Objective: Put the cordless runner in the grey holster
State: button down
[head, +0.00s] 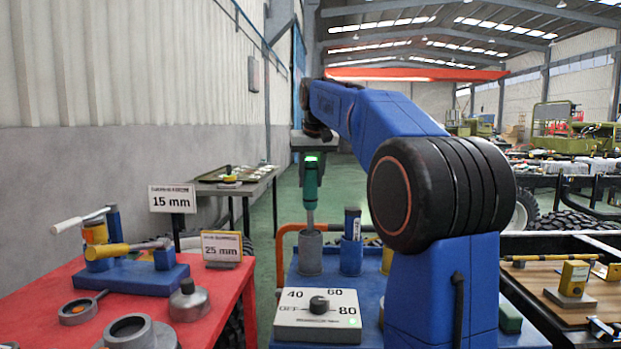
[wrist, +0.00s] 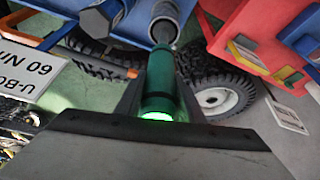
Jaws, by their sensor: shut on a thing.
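The cordless runner (head: 311,183) is green with a lit green end at the top and a grey nose pointing down. My gripper (head: 309,160) is shut on it and holds it upright. The grey holster (head: 309,254) stands on the blue cart top directly below. The runner's nose reaches the holster's mouth in the head view; I cannot tell how far inside it is. In the wrist view, the runner (wrist: 160,82) lies between my gripper's fingers (wrist: 160,100), with its nose toward the grey holster (wrist: 164,10) at the top edge.
A blue holster (head: 351,256) with a dark item stands just right of the grey one, and a yellow one (head: 386,262) beyond. A dial box (head: 318,315) sits in front. A red table (head: 232,290) with tools is at left.

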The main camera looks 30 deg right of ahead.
jog(key=c, duration=1.2)
grip_release()
jog(key=shift+r, duration=0.1)
jog(key=v, duration=1.2)
jog(key=shift+r, duration=0.1)
jog(key=s+a+f+n, duration=0.1)
jog(key=s+a+f, duration=0.5)
jog(key=s+f, duration=0.25)
jog(key=s+a+f+n, duration=0.1)
jog(key=s+a+f, duration=0.4)
jog(key=s+f, duration=0.35)
jog(key=s+a+f, duration=0.2)
jog(key=s+f, duration=0.4)
jog(key=f, duration=0.3)
jog(key=s+a+f+n+y, duration=0.1)
jog(key=s+a+f, duration=0.1)
jog(key=s+f, duration=0.4)
jog(key=s+a+f, duration=0.2)
jog(key=s+f, duration=0.4)
jog(key=f, duration=0.5)
jog(key=shift+f+n, duration=0.4)
